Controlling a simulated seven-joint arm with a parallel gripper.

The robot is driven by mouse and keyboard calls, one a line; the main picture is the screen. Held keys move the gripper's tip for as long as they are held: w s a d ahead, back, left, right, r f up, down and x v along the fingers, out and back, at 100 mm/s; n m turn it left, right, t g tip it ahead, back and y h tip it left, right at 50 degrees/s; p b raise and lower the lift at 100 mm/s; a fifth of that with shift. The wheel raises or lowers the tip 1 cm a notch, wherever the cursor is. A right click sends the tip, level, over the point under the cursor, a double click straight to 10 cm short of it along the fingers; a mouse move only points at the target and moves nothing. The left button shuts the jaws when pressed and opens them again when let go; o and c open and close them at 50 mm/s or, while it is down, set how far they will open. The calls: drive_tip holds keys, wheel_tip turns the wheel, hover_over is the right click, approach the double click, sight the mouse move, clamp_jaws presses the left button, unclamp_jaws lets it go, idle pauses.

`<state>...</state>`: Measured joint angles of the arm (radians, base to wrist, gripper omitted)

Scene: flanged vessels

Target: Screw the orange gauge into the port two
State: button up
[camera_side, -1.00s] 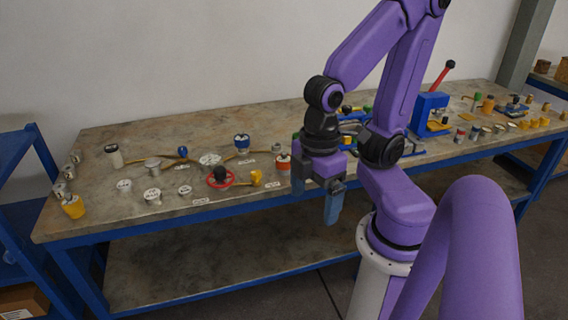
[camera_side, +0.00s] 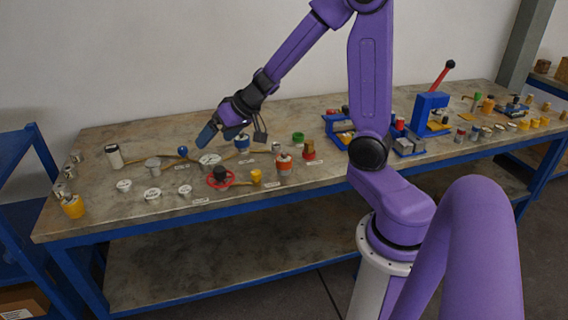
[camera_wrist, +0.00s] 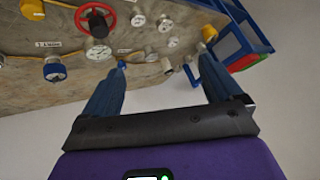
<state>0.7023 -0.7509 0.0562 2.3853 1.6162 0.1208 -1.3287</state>
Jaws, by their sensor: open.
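An orange-topped grey part (camera_side: 283,163) stands near the bench's front edge in the side view. It is the only clearly orange part in the near group, but I cannot see a dial on it. An orange part (camera_wrist: 31,9) also shows at the wrist view's top left corner. My gripper (camera_side: 212,134) is open and empty above the bench, left of the orange part, tilted down to the left. Its two blue fingers stand apart in the wrist view (camera_wrist: 162,66). Small white labels lie by the parts. Their text is too small to read, so I cannot tell which port is two.
A red handwheel (camera_side: 220,178), white round-faced parts (camera_side: 152,195) and a blue-capped part (camera_side: 242,142) stand near my gripper. A blue press (camera_side: 430,108) stands right.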

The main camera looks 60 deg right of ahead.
drive_tip(key=s+d+f+m+g+h, duration=0.1)
drive_tip(key=d+f+m+h, duration=0.15)
drive_tip(key=d, duration=0.45)
drive_tip(key=d+f+m+g+h, duration=0.1)
drive_tip(key=d+m+h, duration=0.15)
drive_tip(key=d, duration=0.45)
drive_tip(key=m+g, duration=0.3)
drive_tip(key=m, duration=0.1)
approach(284, 158)
drive_tip(key=shift+h, duration=0.3)
drive_tip(key=shift+w+x, duration=0.1)
drive_tip(key=shift+x, duration=1.75)
drive_tip(key=shift+w+x, duration=0.15)
drive_tip(key=shift+x, duration=1.75)
drive_tip(key=shift+w+d+f+g, duration=0.15)
drive_tip(key=shift+d+f, duration=0.1)
drive_tip(key=shift+f, duration=0.65)
drive_tip(key=shift+w+d+f+g, duration=0.15)
drive_tip(key=shift+d+f, duration=0.1)
drive_tip(key=shift+f, duration=0.6)
drive_tip(key=shift+x, duration=0.75)
drive_tip(key=c, duration=1.2)
